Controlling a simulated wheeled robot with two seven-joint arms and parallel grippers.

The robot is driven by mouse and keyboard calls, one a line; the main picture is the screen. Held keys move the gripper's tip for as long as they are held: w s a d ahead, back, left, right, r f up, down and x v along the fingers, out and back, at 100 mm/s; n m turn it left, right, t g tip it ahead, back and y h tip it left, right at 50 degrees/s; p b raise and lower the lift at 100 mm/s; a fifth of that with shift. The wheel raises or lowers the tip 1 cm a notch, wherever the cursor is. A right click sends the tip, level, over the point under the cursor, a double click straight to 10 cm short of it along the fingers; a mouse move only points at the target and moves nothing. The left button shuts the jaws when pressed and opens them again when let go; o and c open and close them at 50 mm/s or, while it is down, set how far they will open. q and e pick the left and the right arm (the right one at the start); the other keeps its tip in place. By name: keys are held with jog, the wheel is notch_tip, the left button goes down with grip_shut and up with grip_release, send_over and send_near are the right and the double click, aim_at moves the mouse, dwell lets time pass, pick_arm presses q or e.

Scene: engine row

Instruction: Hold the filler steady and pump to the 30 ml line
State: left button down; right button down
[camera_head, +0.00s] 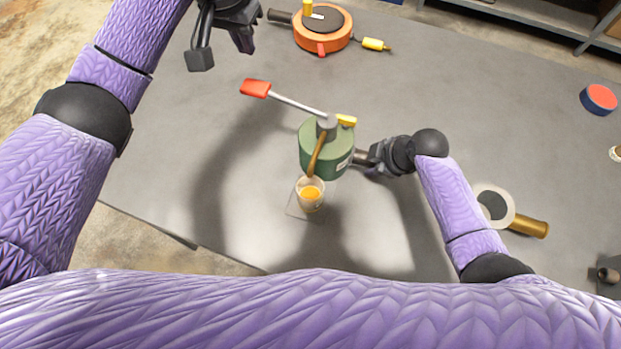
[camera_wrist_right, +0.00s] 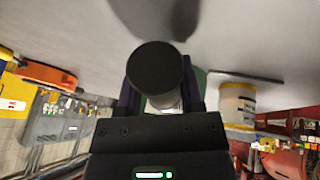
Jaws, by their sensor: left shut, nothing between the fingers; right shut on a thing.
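The green filler (camera_head: 322,152) stands upright mid-table. Its pump lever ends in a red grip (camera_head: 255,88), raised at the upper left. A brown spout (camera_head: 317,155) slopes down over a clear cup (camera_head: 311,195) holding amber liquid. The cup (camera_wrist_right: 237,105) also shows in the right wrist view; its lines are too small to read. My right gripper (camera_head: 364,160) is shut on the filler's dark side handle, whose round end (camera_wrist_right: 155,68) fills the middle of the right wrist view. My left gripper (camera_head: 222,45) is shut and empty, above the table, beyond and left of the red grip.
The cup stands on a small pale square (camera_head: 295,207) near the table's front edge. An orange round device (camera_head: 322,38) with a yellow-tipped lead lies at the back. A white ring with a brass handle (camera_head: 530,226) and a red-blue disc (camera_head: 599,98) lie right. The left table is clear.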

jog(key=shift+c, duration=0.7)
grip_release()
jog(key=shift+r, duration=0.1)
